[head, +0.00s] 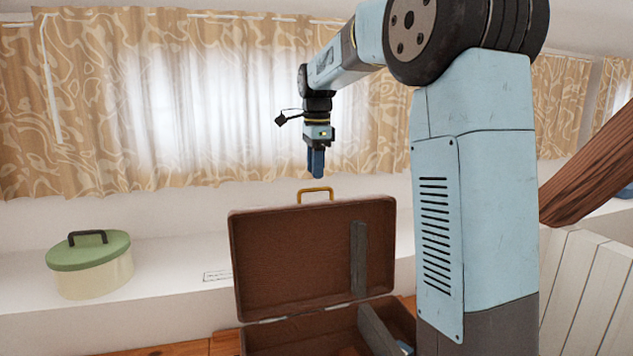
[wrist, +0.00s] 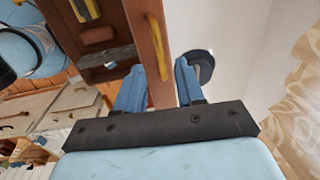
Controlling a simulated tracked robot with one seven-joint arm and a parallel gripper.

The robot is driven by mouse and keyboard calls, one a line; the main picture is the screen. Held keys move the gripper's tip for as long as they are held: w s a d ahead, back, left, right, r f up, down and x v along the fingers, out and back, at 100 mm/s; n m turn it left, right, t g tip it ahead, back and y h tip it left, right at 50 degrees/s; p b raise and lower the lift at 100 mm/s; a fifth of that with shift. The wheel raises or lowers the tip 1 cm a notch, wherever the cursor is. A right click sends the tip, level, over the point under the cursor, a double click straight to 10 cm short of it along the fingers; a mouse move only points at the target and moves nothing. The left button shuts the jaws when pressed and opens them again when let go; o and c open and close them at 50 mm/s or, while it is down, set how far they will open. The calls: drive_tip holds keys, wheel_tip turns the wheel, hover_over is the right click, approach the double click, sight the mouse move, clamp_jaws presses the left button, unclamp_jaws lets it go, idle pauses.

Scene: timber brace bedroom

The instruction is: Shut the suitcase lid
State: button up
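The brown suitcase stands open, its lid (head: 300,245) raised nearly upright with the inside facing me. A brass-yellow handle (head: 316,190) sticks up from the lid's top edge. The suitcase base (head: 300,332) is below, partly cut off by the frame and partly hidden by my arm. My gripper (head: 316,175) points down just above the handle, with a small gap showing in the head view. In the wrist view my gripper (wrist: 160,68) has its two blue fingers apart, and the lid's edge (wrist: 163,85) and yellow handle (wrist: 155,45) line up between them. I see no grip on either.
A cream round box with a green lid (head: 90,262) sits on the white ledge (head: 180,265) at left. Patterned curtains (head: 90,110) hang behind my gripper. A wooden brace (head: 590,180) slants at right above white panels (head: 590,290).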

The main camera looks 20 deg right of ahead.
drive_tip(key=shift+w+f, duration=0.15)
drive_tip(key=shift+f, duration=2)
drive_tip(key=shift+c, duration=0.5)
clamp_jaws()
